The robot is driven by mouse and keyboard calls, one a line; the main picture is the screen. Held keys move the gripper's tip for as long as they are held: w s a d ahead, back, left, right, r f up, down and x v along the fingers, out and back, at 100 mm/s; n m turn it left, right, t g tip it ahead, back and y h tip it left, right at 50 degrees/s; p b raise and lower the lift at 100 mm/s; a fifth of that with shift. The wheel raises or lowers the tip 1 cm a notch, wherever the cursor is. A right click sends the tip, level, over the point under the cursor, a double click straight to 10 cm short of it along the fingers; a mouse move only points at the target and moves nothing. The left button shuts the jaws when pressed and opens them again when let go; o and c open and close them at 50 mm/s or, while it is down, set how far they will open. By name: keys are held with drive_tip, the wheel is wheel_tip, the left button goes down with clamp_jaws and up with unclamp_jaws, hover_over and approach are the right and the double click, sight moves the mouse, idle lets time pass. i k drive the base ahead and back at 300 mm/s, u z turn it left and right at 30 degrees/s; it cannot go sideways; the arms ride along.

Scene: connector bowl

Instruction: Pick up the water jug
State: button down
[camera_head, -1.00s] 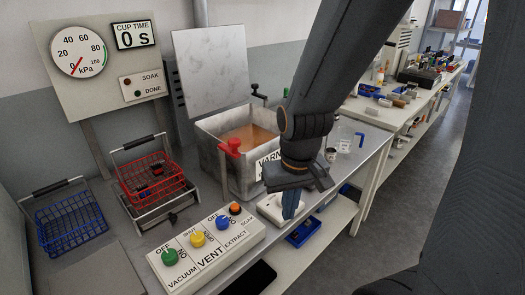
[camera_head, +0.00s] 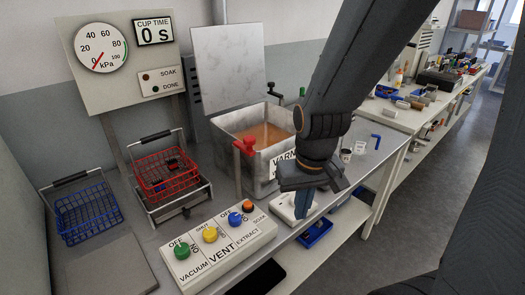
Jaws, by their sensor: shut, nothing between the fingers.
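The water jug (camera_head: 374,142) is a clear vessel with a blue handle. It stands at the back right of the bench, just right of my arm. Its handle shows clearly; its see-through body is hard to make out. My gripper (camera_head: 304,207) points down with its blue fingers shut and empty. It is in front of the jug and to its left, low over a white block (camera_head: 290,210) at the bench's front edge. I cannot tell whether the fingertips touch that block.
The varnish tank (camera_head: 240,150) with its raised lid stands left of my arm. A small cup (camera_head: 346,155) is beside the jug. A control box (camera_head: 217,248), red basket (camera_head: 170,180) and blue basket (camera_head: 85,212) fill the left. A blue tray (camera_head: 315,235) sits below the bench edge.

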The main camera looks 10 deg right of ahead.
sight(361, 137)
drive_tip(key=z, duration=0.25)
drive_tip(key=k, duration=0.4)
drive_tip(key=z, duration=1.15)
drive_tip(key=i, duration=1)
